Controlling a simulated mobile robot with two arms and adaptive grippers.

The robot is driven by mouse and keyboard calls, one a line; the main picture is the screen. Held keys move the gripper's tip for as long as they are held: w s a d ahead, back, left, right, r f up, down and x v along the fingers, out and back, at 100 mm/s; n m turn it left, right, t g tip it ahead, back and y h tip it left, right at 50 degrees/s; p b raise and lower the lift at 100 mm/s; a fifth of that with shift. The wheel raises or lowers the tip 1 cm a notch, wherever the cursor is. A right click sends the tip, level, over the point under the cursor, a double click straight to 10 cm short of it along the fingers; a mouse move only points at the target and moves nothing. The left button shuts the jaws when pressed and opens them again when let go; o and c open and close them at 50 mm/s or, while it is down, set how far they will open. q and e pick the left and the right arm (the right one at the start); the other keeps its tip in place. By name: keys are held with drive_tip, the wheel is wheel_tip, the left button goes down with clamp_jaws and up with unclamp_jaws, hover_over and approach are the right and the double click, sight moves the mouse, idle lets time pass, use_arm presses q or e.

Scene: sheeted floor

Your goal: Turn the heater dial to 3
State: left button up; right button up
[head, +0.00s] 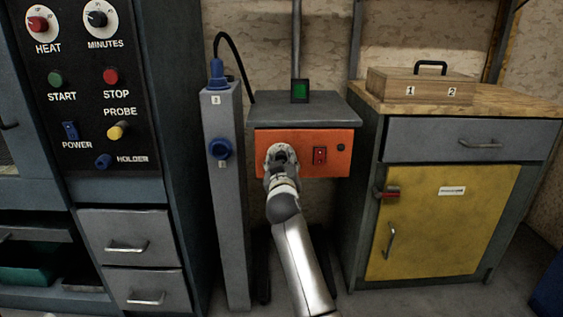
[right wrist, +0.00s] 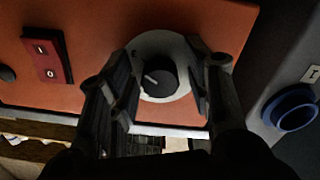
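The heater is a grey-topped box with an orange front panel (head: 335,140). Its dial, a black knob (right wrist: 160,76) on a round white plate, shows in the right wrist view between my fingers. A pale pointer mark is on the knob; no numbers on the plate are readable. My right gripper (head: 282,158) is in front of the dial in the head view and hides most of it. In the right wrist view its two fingers are apart, one on each side of the knob, with a visible gap to it. My left gripper is in neither view.
A red rocker switch (head: 320,156) sits right of the dial. A yellow-doored cabinet (head: 445,220) stands on the right. An oven control panel (head: 90,90) is at far left.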

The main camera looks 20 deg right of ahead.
drive_tip(key=shift+r, duration=0.2)
drive_tip(key=v, duration=0.7)
drive_tip(key=shift+s, duration=0.25)
drive_tip(key=shift+a+f, duration=0.1)
